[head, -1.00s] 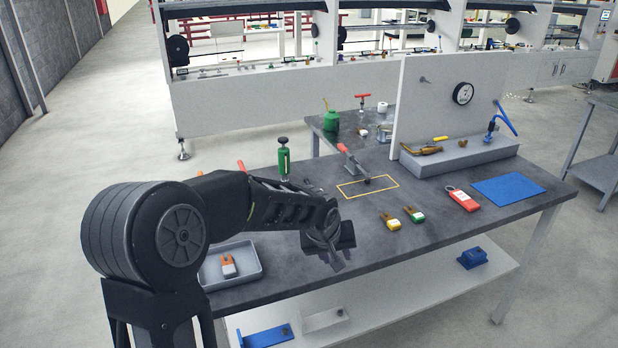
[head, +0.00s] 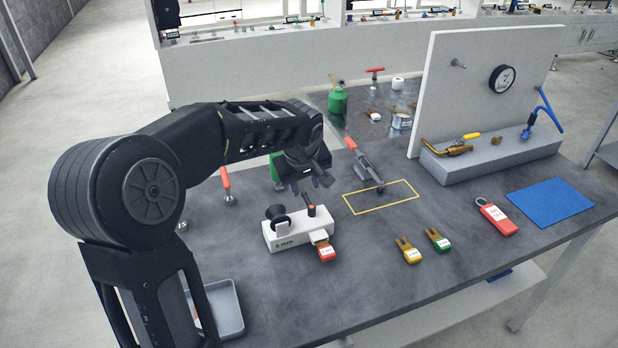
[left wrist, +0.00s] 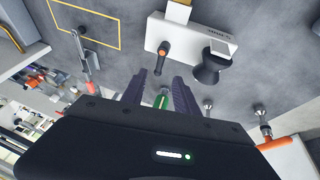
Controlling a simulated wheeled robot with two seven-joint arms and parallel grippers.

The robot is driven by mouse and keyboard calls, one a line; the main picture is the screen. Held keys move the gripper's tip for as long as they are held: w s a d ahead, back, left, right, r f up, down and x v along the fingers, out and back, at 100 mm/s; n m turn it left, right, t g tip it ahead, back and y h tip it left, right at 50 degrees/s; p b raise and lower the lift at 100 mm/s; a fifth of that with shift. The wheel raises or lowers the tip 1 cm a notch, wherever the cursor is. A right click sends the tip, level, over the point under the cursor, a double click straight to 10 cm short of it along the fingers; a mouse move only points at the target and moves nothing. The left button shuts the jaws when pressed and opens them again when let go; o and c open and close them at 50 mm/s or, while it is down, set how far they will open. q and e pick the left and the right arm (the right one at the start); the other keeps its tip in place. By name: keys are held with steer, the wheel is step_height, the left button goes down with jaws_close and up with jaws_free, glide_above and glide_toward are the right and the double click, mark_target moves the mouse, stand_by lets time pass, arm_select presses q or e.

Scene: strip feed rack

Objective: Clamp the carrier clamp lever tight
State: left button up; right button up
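A white carrier block (head: 290,236) stands on the grey bench below my left gripper. A short dark lever with an orange tip (head: 311,210) rises from its top, beside a black spool-like part (head: 276,213). In the left wrist view the block (left wrist: 189,37), the lever (left wrist: 163,54) and the black part (left wrist: 210,69) lie beyond the fingertips. My left gripper (head: 310,186) is open and empty, above and a little behind the lever, not visibly touching it. Its two fingers (left wrist: 161,88) are apart in the wrist view. My right gripper is in no view.
A red-handled toggle clamp (head: 365,165) stands by a yellow outline (head: 350,208) right of the block. A red-orange tag (head: 325,252) sits at the block's front; yellow (head: 408,255) and green (head: 439,241) tags lie right. A grey tray (head: 229,311) is front left.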

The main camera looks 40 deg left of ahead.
mark_target(307, 199)
arm_select(q)
steer(key=shift+p+x, duration=0.7)
steer(key=shift+x, duration=3.1)
steer(key=shift+c, duration=0.6)
steer(key=shift+d, duration=0.1)
jaws_close()
